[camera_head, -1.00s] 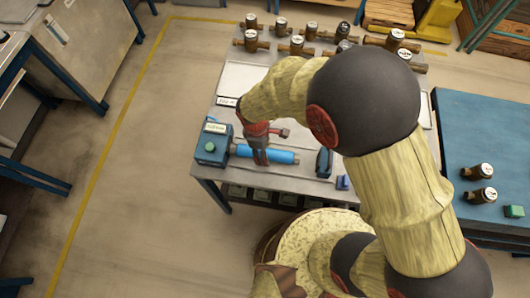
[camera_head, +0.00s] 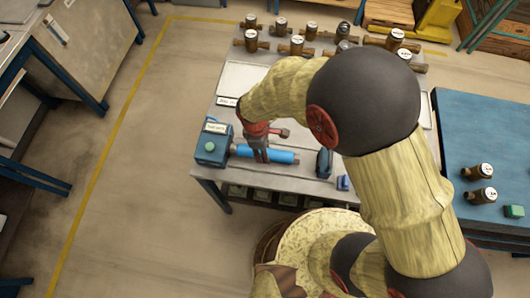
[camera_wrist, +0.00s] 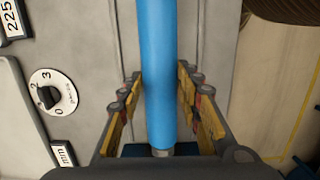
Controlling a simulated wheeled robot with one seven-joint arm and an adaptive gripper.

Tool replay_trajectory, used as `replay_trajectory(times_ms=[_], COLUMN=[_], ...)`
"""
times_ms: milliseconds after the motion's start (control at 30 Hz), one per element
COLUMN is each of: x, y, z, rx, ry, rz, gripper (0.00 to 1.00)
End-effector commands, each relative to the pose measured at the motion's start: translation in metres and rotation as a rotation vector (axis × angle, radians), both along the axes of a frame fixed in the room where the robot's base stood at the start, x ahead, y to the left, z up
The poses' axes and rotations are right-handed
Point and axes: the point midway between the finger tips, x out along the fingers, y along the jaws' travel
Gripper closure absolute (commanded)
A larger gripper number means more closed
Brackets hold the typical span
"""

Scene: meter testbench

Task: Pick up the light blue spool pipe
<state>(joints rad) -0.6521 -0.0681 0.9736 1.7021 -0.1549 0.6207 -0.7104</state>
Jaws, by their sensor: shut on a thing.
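The light blue spool pipe (camera_head: 281,156) lies lengthwise at the front of the testbench, its left end close to a blue block-shaped fixture (camera_head: 211,146). My gripper (camera_head: 261,153) reaches down over the middle of the pipe. In the wrist view the pipe (camera_wrist: 158,70) runs down the picture between my gripper's two fingers (camera_wrist: 158,108), which close on it from both sides. I cannot tell whether the pipe is clear of the bench. The part of the pipe under the fingers is hidden.
A dark blue fixture (camera_head: 324,163) stands right of the pipe. Several brown meters (camera_head: 297,45) stand along the bench's back. A blue table (camera_head: 470,130) with two brown meters is at the right. The wrist view shows a numbered dial (camera_wrist: 50,92) on the left.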

Motion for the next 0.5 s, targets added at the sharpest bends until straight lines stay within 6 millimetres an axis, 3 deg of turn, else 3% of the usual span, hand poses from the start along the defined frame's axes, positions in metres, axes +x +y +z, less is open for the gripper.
replay_trajectory(times_ms=[500], x=[-0.0042], y=[-0.0025], z=[0.0078], rx=[0.002], ry=[-0.002], rz=[0.0], gripper=[1.0])
